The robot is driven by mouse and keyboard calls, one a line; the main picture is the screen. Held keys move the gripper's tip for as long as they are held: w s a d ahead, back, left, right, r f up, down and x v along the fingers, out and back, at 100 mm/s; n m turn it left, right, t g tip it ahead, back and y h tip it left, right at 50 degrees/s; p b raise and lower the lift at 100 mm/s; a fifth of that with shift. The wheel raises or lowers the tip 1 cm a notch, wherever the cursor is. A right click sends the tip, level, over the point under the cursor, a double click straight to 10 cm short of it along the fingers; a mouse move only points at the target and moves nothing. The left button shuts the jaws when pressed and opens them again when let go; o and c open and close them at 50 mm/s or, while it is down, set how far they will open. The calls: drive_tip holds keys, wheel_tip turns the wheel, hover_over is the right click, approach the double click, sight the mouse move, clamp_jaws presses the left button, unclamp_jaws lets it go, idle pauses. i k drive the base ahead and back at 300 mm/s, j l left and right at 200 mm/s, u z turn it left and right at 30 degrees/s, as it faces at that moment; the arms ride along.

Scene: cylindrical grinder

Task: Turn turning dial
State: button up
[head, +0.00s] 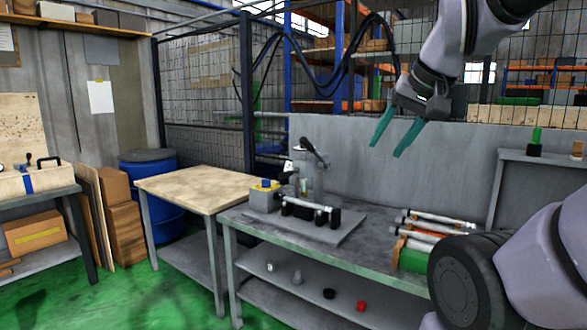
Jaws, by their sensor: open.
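The small cylindrical grinder (308,186) stands on a grey plate on the metal workbench (365,246), near its left end. It has an upright column, a dark lamp-like head and a horizontal light rod between black holders. A grey and yellow block (264,197) with a blue top sits at its left end. I cannot clearly make out the turning dial at this size. My gripper (387,149) has two teal fingers, spread apart and empty. It hangs in the air to the upper right of the grinder in the picture, apart from it.
A wooden-topped table (195,182) stands left of the workbench. Several rods (432,222) lie at the bench's right. A grey panel (420,160) rises behind the bench. A blue barrel (148,170) and cardboard boxes (121,220) stand at left. Green floor shows at lower left.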

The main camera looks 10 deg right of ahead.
sight(265, 183)
drive_tip(key=i+j+z, duration=0.1)
drive_tip(key=j, duration=0.25)
drive_tip(key=i+j+z, duration=0.1)
drive_tip(key=j, duration=0.25)
drive_tip(key=i+j, duration=0.15)
drive_tip(key=j, duration=0.2)
drive_tip(key=i+j+z, duration=0.15)
drive_tip(key=j, duration=0.2)
drive_tip(key=i+j+u, duration=0.2)
drive_tip(key=i, duration=0.9)
drive_tip(key=l, duration=0.15)
